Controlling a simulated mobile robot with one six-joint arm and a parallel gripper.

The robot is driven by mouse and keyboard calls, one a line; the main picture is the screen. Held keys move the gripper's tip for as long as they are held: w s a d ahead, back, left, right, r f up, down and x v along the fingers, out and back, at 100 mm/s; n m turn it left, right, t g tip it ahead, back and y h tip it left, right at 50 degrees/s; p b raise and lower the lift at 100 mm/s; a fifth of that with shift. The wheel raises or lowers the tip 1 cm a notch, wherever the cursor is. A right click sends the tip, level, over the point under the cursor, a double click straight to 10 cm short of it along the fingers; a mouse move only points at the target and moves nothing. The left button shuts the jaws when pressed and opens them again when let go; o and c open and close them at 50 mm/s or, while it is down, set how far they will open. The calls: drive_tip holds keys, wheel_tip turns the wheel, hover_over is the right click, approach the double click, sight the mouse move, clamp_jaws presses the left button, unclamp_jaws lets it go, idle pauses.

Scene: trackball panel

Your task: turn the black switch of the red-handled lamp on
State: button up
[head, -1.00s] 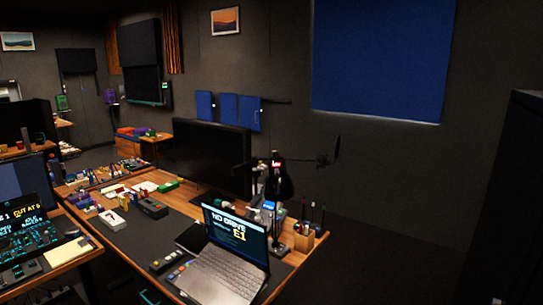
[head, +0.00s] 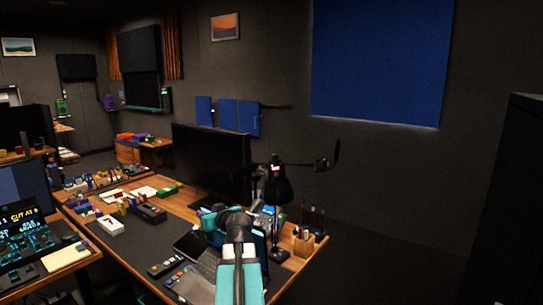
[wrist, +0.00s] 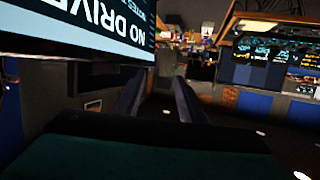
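The lamp (head: 279,190) stands at the right end of the desk in the head view. It has a dark shade, a small red part near its top and a dark round base (head: 278,254). I cannot make out its black switch. My arm rises in front of the laptop in the head view and hides my gripper there. In the wrist view my gripper (wrist: 160,92) shows two dark fingers standing apart, with nothing seen between them. The lamp cannot be made out in the wrist view.
The laptop screen (wrist: 105,28) is close at the upper left of the wrist view. A wooden pen holder (head: 303,243) stands right of the lamp. A monitor (head: 212,160) is behind, left of the lamp. Small items crowd the desk's left part.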

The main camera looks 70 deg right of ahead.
drive_tip(key=s+d+r+m+h, duration=0.1)
drive_tip(key=s+d+r+h, duration=0.15)
drive_tip(key=s+r, duration=0.25)
drive_tip(key=s+d+r+h, duration=0.1)
drive_tip(key=s+d+r, duration=0.2)
drive_tip(key=s+r, duration=0.2)
drive_tip(key=m+g+h, duration=0.2)
drive_tip(key=h, duration=0.1)
approach(275, 158)
drive_tip(key=d, duration=0.1)
drive_tip(key=shift+w+d+r+b, duration=0.1)
drive_tip(key=shift+w+r+b, duration=0.25)
drive_tip(key=shift+r, duration=0.1)
drive_tip(key=p+x, duration=0.4)
drive_tip(key=x, duration=0.9)
drive_tip(key=shift+w+d, duration=0.2)
drive_tip(key=shift+d, duration=0.1)
